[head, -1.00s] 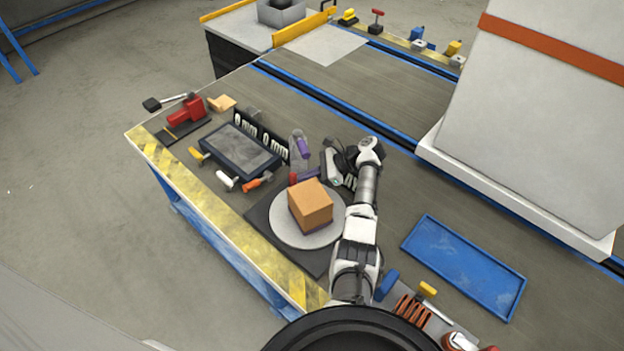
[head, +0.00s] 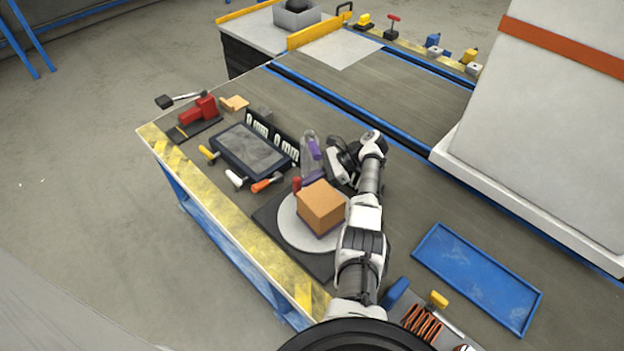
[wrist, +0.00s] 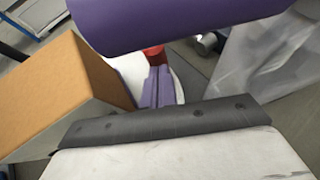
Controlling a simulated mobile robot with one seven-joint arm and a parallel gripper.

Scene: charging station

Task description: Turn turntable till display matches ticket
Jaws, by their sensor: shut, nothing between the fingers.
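The turntable is a pale round disc (head: 290,228) on a dark square base (head: 267,215). An orange-brown box (head: 322,204) sits on it. The box (wrist: 62,88) fills the left of the wrist view. My gripper (head: 311,181) is shut and empty at the disc's far side, beside a red knob (head: 297,184). Its purple fingers (wrist: 155,88) are together in the wrist view, with the red knob (wrist: 153,52) just beyond. I cannot tell whether they touch. A black display (head: 271,137) seems to read "8 mm 0 mm", blurred. I cannot make out a ticket.
A dark tablet-like panel (head: 252,149) lies left of the turntable, with small-handled tools before it. A red clamp-like tool (head: 200,110) is farther left. A clear item with a purple part (head: 310,150) stands behind the disc. An empty blue tray (head: 477,277) lies right of my arm.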

